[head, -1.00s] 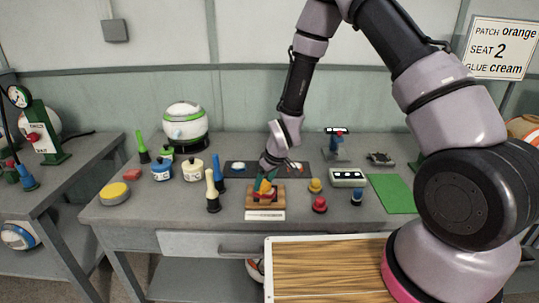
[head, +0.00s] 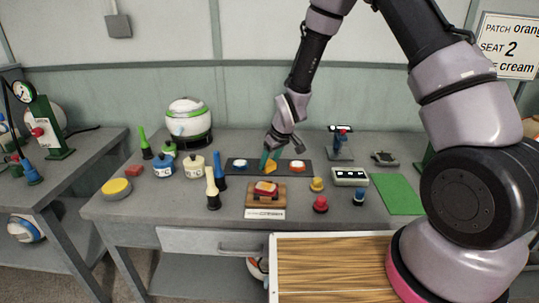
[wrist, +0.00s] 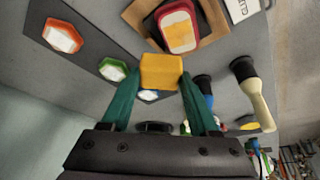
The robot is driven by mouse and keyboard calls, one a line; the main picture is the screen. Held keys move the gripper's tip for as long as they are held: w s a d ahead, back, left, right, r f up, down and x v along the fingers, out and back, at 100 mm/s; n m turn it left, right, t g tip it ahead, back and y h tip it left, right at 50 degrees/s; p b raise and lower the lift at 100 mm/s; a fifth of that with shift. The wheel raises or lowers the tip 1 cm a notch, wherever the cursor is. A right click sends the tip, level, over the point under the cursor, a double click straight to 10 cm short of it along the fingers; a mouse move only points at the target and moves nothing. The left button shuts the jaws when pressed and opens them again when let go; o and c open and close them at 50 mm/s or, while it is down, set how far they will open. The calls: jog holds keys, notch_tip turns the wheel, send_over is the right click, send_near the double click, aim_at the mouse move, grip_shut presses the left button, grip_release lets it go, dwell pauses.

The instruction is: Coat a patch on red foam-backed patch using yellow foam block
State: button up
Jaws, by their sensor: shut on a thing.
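The red foam-backed patch (head: 265,188) lies on a wooden block (head: 251,200) at the front middle of the table. In the wrist view the patch (wrist: 178,28) shows a pale cream face inside a red rim. My gripper (head: 270,162) is behind the wooden block, over the dark mat. Its teal fingers are shut on the yellow foam block (wrist: 161,71), one on each side. The foam block is apart from the patch; its underside is hidden.
The dark mat (head: 316,175) bears an orange-rimmed pad (head: 297,165), a green-rimmed pad (wrist: 112,69) and a blue-rimmed pad (head: 240,165). A cream-handled tool (head: 211,188) and a blue one (head: 220,172) stand left of the wooden block. Small knobs (head: 320,204) stand right of it.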

aim_at(269, 163)
jog(key=shift+r, duration=1.5)
